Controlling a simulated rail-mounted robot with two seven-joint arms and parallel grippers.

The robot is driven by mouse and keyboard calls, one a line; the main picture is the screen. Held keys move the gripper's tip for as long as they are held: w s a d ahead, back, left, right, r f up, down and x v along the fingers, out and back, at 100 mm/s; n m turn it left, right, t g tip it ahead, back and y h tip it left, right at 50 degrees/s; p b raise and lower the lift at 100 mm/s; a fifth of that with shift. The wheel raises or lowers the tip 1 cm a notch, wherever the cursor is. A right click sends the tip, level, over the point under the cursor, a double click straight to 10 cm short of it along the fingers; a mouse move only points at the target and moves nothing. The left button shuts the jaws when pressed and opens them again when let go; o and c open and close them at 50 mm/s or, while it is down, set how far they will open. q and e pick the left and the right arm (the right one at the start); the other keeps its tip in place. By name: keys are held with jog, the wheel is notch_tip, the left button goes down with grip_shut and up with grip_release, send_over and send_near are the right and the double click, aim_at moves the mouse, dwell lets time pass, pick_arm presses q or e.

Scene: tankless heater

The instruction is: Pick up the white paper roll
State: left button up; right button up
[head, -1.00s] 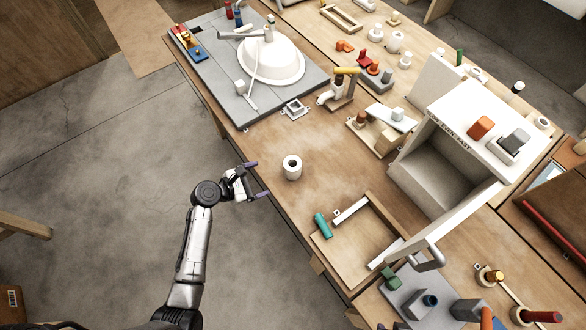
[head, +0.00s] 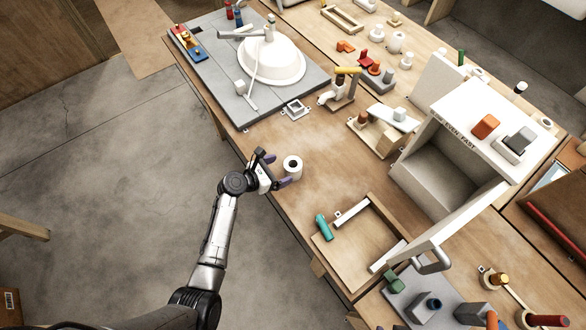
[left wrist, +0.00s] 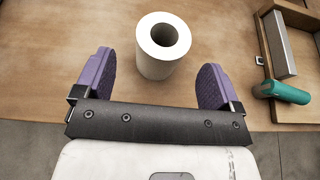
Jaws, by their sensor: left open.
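The white paper roll (head: 292,166) stands upright on the wooden workbench near its front edge. It also shows in the left wrist view (left wrist: 163,58), with its dark hollow core facing up. My left gripper (head: 281,168) is open beside the roll, on its left in the head view. In the left wrist view its two purple fingers (left wrist: 155,82) are spread apart, and the roll stands ahead, in line with the gap between them. The fingers do not appear to grip it. My right gripper is not in view.
A wooden tray (head: 345,258) with a teal cylinder (head: 323,227) at its edge lies to the right of the roll. A white oven-like box (head: 460,160) with its door open stands farther right. A sink (head: 272,62) is at the back left. Bench around the roll is clear.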

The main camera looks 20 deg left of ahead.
aim_at(286, 169)
pick_arm(q)
jog(key=shift+b+x, duration=0.75)
jog(key=shift+x, duration=1.9)
jog(key=shift+s+d+f, duration=0.1)
jog(key=shift+s, duration=0.05)
jog(key=c, duration=1.2)
